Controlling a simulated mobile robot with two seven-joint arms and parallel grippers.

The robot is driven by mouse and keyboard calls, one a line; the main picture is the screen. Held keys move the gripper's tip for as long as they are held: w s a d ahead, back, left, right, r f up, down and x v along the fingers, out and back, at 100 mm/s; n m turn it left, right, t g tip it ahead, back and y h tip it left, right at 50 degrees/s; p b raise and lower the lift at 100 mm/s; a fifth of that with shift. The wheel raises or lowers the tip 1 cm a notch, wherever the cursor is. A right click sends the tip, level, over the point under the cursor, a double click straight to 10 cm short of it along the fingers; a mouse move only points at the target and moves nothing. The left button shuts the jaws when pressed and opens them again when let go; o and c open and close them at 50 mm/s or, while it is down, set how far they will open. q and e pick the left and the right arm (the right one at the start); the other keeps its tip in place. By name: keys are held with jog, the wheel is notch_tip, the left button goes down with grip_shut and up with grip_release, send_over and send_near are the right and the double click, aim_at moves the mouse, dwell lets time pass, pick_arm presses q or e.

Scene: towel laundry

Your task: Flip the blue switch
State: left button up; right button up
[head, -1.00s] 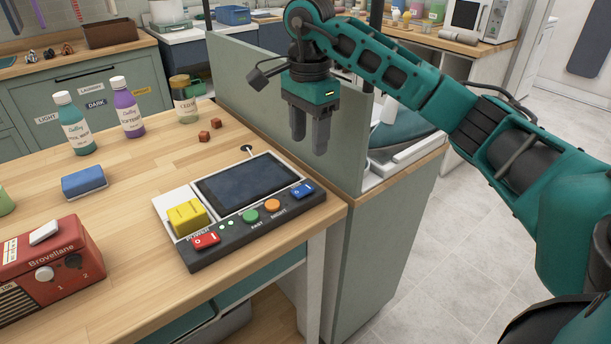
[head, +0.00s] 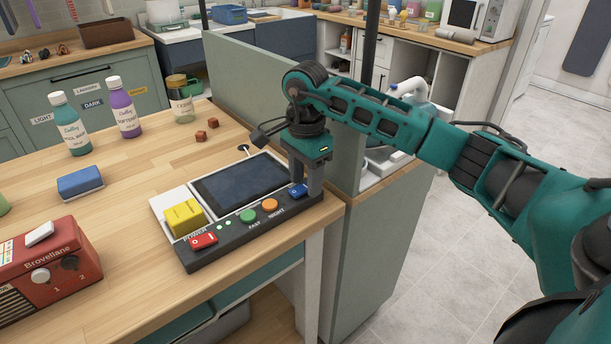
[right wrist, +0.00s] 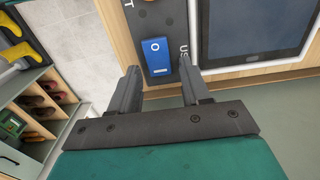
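The blue switch (head: 298,191) sits at the right end of the dark control strip (head: 250,231), which has a tablet-like screen (head: 240,181) behind it. My right gripper (head: 307,186) is low over that end, with its fingers at the switch and hiding part of it. In the right wrist view the blue switch (right wrist: 157,56) shows a white ring mark and lies between and just ahead of the two spread fingertips of my right gripper (right wrist: 160,72). The gripper is open and empty. I cannot tell whether a finger touches the switch. My left gripper is not in view.
A red switch (head: 204,241), a yellow block (head: 184,217), and green (head: 248,215) and orange (head: 270,205) buttons share the panel. A red Brovellane box (head: 45,268), a blue block (head: 80,183) and bottles (head: 70,125) stand left. A grey-green partition (head: 265,110) rises behind.

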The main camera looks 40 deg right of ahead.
aim_at(290, 199)
grip_shut()
jog(key=shift+a+r+h, duration=0.2)
jog(key=shift+h, duration=0.3)
jog(key=shift+a+h+p, duration=0.2)
jog(key=shift+h+p, duration=0.1)
jog(key=shift+h, duration=0.6)
jog(key=shift+o, duration=0.8)
grip_release()
jog(key=p+v, duration=0.1)
jog(key=v, duration=1.1)
jog(key=shift+s+r+p, duration=0.15)
jog(key=shift+r+p, duration=0.15)
jog(key=shift+r, duration=0.1)
jog(key=shift+a, duration=0.15)
